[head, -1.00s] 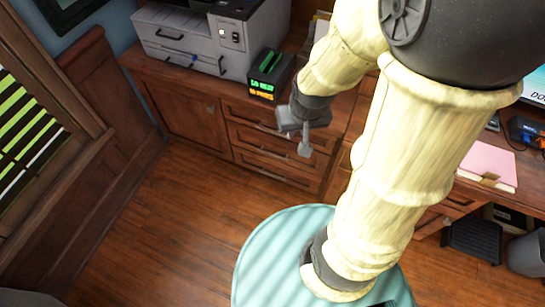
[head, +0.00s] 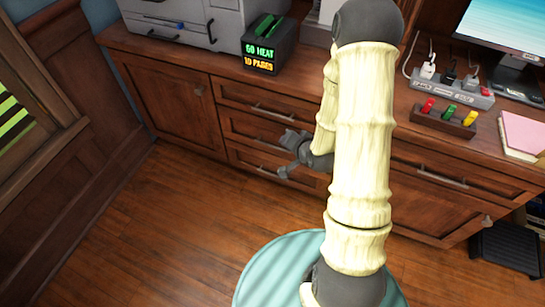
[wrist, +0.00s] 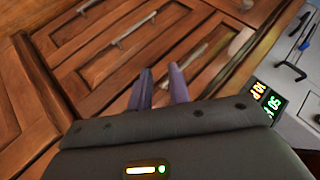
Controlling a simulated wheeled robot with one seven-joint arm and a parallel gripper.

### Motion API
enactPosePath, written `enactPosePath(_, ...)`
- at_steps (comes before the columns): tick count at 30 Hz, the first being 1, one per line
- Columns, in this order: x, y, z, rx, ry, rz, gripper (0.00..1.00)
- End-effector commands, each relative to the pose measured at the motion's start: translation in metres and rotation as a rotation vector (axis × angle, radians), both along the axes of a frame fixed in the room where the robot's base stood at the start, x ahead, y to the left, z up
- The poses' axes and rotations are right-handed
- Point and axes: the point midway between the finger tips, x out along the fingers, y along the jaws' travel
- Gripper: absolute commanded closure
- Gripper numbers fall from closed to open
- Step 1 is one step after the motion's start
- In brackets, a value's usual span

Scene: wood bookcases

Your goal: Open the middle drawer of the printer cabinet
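The printer cabinet (head: 165,95) is brown wood, with a stack of three drawers to the right of a door. The middle drawer (head: 240,127) looks shut; my gripper partly covers its front in the head view. In the wrist view its bar handle (wrist: 133,30) lies up and left of my fingers. The top drawer's handle (wrist: 195,55) is up and right of them. My gripper (head: 284,157) is in front of the drawer stack, its two fingers spread apart. In the wrist view the fingers (wrist: 161,82) have an empty gap between them. No handle is between them.
A dark box with a lit display (head: 266,48) and a grey printer (head: 195,18) stand on top. A desk with a drawer (head: 440,175) and a power strip (head: 450,90) is at the right. The wood floor (head: 150,235) in front is clear.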

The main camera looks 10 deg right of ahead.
Motion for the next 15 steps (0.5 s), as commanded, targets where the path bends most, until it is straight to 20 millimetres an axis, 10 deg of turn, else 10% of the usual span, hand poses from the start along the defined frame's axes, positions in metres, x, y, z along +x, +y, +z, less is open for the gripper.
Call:
enactPosePath(1, 0.0, 0.0, -0.034, 0.051, -0.018, -0.025, 0.81)
enactPosePath(15, -0.002, -0.005, -0.168, 0.605, -0.259, -0.274, 0.81)
